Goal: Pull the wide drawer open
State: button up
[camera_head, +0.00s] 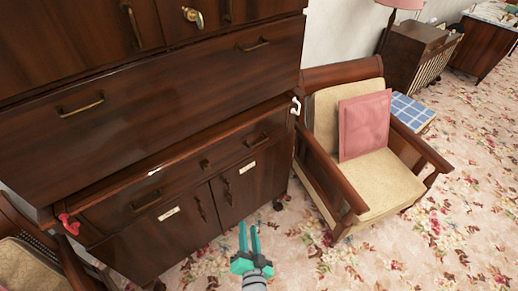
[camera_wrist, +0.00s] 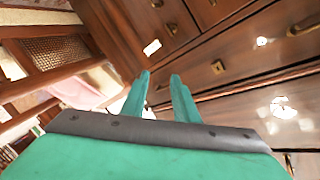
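A dark wood cabinet fills the left of the head view. A wide drawer (camera_head: 160,103) with two brass handles, left (camera_head: 81,106) and right (camera_head: 254,45), spans its middle and looks closed. Below it is a second wide, shallower drawer (camera_head: 180,178), also with two handles, apparently closed. My gripper (camera_head: 249,228) is low in front of the cabinet, near the lower doors, apart from every handle. Its green fingers have a gap between them and hold nothing. In the tilted wrist view the fingers (camera_wrist: 159,77) point towards the cabinet fronts and their brass handles.
Lower cabinet doors (camera_head: 241,183) bear pale labels. A wooden armchair (camera_head: 340,195) with a pink cushion (camera_head: 364,126) stands close to the cabinet's right. Another chair (camera_head: 30,262) is at lower left. Floral carpet (camera_head: 420,255) is clear at lower right.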

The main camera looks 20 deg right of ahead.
jog(key=w+d+r+m+h, duration=0.1)
jog(key=w+d+r+m, duration=0.15)
jog(key=w, duration=0.25)
jog(key=w+d+r+m+h, duration=0.1)
jog(key=w+d+m, duration=0.15)
jog(key=w, duration=0.35)
jog(key=m+h, duration=0.2)
jog(key=m, duration=0.4)
send_near(259, 144)
jog(key=shift+g, duration=0.4)
jog(key=x, duration=0.8)
jog(key=shift+w+d+r, duration=0.1)
jog(key=shift+w+d, duration=0.05)
jog(key=shift+w, duration=0.2)
jog(key=shift+c, duration=0.7)
grip_shut()
